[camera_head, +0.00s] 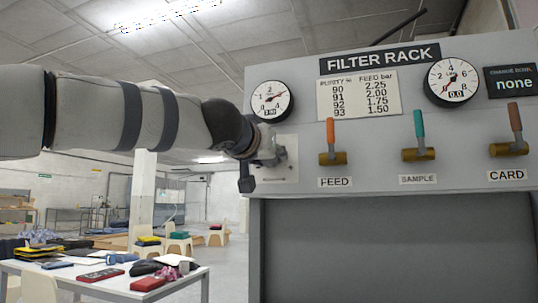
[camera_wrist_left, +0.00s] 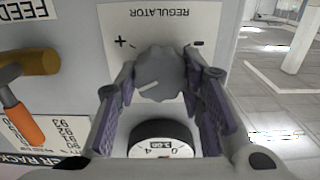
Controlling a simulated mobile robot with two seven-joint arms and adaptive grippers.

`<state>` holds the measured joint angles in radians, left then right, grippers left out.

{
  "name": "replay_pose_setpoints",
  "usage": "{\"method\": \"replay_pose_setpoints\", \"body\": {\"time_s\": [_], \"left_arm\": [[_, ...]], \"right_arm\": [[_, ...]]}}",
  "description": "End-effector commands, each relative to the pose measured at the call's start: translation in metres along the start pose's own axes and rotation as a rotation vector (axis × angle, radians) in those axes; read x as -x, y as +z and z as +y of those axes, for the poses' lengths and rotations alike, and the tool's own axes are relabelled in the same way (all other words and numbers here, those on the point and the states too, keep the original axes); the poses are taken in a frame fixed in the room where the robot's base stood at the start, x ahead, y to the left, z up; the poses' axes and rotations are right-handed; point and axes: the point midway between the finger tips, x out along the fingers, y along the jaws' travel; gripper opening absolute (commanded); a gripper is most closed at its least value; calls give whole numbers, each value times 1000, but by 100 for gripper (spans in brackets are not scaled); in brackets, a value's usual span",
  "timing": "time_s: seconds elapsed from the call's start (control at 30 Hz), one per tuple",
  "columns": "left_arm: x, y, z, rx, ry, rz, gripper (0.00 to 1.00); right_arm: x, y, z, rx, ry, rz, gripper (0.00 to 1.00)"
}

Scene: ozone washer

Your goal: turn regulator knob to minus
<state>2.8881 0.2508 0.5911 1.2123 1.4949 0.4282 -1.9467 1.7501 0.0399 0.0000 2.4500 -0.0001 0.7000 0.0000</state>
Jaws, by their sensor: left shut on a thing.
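The grey regulator knob (camera_wrist_left: 160,72) shows in the left wrist view, between the purple-padded fingers of my left gripper (camera_wrist_left: 161,82), which is shut on it. A pale line on the knob points toward the lower left of that picture. The regulator plate (camera_wrist_left: 160,20) appears upside down there, with plus on the left and minus on the right. In the head view my left gripper (camera_head: 262,152) is at the panel's left edge, over the plate (camera_head: 291,158), and hides the knob. My right gripper is not in view.
A pressure gauge (camera_head: 271,101) sits just above the regulator; it also shows close to my fingers in the left wrist view (camera_wrist_left: 160,137). The FEED lever (camera_head: 331,143) is to the right, followed by SAMPLE (camera_head: 419,138) and CARD (camera_head: 513,132). A cluttered table (camera_head: 190,287) stands lower left.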

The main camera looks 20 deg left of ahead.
Motion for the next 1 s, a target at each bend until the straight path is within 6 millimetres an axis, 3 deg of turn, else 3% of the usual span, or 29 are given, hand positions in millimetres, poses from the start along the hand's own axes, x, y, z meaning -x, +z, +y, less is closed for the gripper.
{"method": "replay_pose_setpoints", "body": {"time_s": [1.0], "left_arm": [[-1,4,-2,895,0,-4,7]], "right_arm": [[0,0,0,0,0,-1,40]]}}
